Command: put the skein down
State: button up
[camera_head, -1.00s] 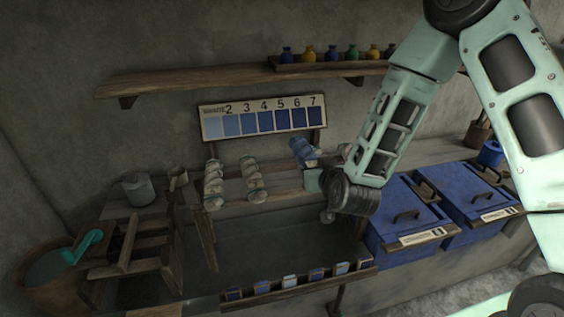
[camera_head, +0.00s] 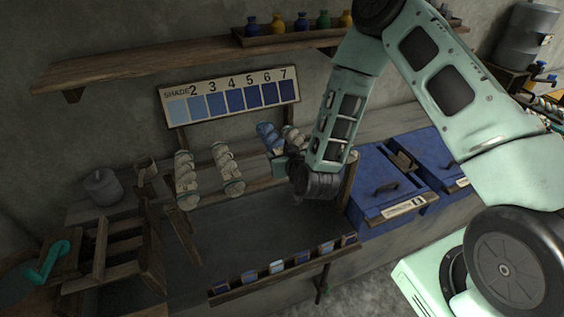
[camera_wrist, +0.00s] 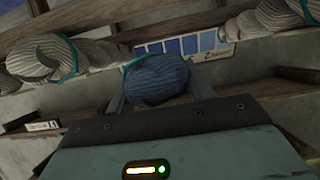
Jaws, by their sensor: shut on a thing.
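My gripper (camera_head: 281,157) is shut on a dark blue skein (camera_head: 269,138) near the rack's rail. In the wrist view, the skein (camera_wrist: 157,80) sits between the two fingers, with a teal tie around it. Pale skeins (camera_head: 185,178) (camera_head: 228,168) hang on the wooden rack (camera_head: 205,199) to the left of it, and another pale skein (camera_head: 293,138) is just to its right. The wrist view shows pale skeins to either side (camera_wrist: 45,58) (camera_wrist: 270,22). I cannot tell whether the blue skein touches the rail.
A shade card (camera_head: 228,97) numbered up to 7 stands behind the rack. A shelf (camera_head: 150,65) with small bottles runs above. A tray of colour swatches (camera_head: 285,267) is at the front edge. Blue lidded vats (camera_head: 385,190) stand right of my forearm.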

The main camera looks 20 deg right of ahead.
jog(key=shift+f+p, duration=0.5)
jog(key=shift+f, duration=1.3)
jog(key=shift+f, duration=0.1)
jog(key=o, duration=1)
jog(key=shift+o, duration=0.2)
